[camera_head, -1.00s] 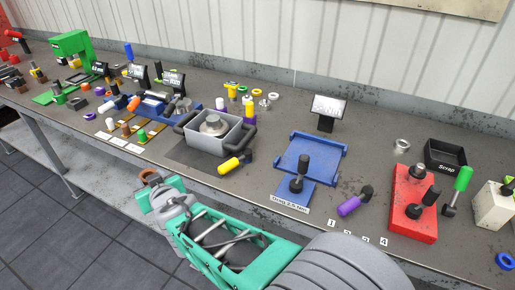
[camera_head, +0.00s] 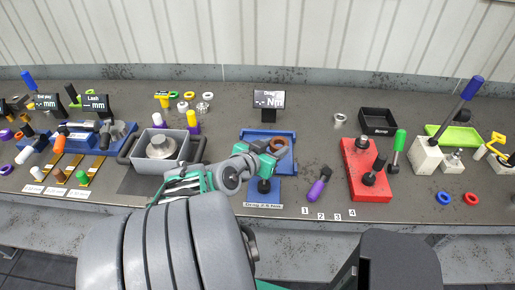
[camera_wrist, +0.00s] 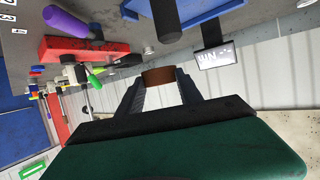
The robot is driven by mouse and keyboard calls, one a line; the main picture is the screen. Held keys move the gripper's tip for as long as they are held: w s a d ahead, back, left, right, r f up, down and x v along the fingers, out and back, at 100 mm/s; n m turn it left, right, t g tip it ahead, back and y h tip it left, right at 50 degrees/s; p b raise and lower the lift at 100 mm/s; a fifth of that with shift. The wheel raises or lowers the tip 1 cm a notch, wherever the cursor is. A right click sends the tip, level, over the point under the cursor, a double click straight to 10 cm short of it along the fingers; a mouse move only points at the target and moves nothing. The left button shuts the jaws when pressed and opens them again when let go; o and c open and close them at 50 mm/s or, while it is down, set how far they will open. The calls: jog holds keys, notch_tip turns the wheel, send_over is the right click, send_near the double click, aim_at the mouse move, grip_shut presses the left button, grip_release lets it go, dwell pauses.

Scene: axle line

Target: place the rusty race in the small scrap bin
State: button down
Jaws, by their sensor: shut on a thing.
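The rusty race (camera_head: 279,146) is a brown ring held in my gripper (camera_head: 271,148) above the blue drag fixture (camera_head: 284,135) in the head view. In the wrist view the race (camera_wrist: 159,75) sits between the two dark fingers of my gripper (camera_wrist: 160,82), which are shut on it. The small scrap bin (camera_head: 378,131) is a black open tray at the back, to the right of my gripper and apart from it. I cannot make out the bin clearly in the wrist view.
A red block with black knobs (camera_head: 362,180) and a green-handled tool (camera_head: 397,150) stand in front of the bin. A silver ring (camera_head: 340,118) lies just left of it. A small display (camera_head: 269,100) rises behind the blue fixture. A purple-handled tool (camera_head: 316,190) lies nearer the front.

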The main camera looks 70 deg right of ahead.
jog(key=w+d+f+b, duration=0.3)
jog(key=w+d+f, duration=0.1)
jog(key=w+d+f+b, duration=0.4)
jog(key=d+f, duration=0.1)
jog(key=shift+w+d+f, duration=0.1)
jog(key=shift+w+f, duration=0.05)
jog(key=shift+w, duration=0.15)
jog(key=shift+w+d+f+b, duration=0.15)
jog(key=shift+f+b, duration=0.35)
jog(key=shift+f, duration=0.45)
jog(key=shift+w+d+f+b, duration=0.1)
jog(key=shift+f+b, duration=0.35)
jog(key=shift+f, duration=0.5)
jog(key=c, duration=0.8)
grip_release()
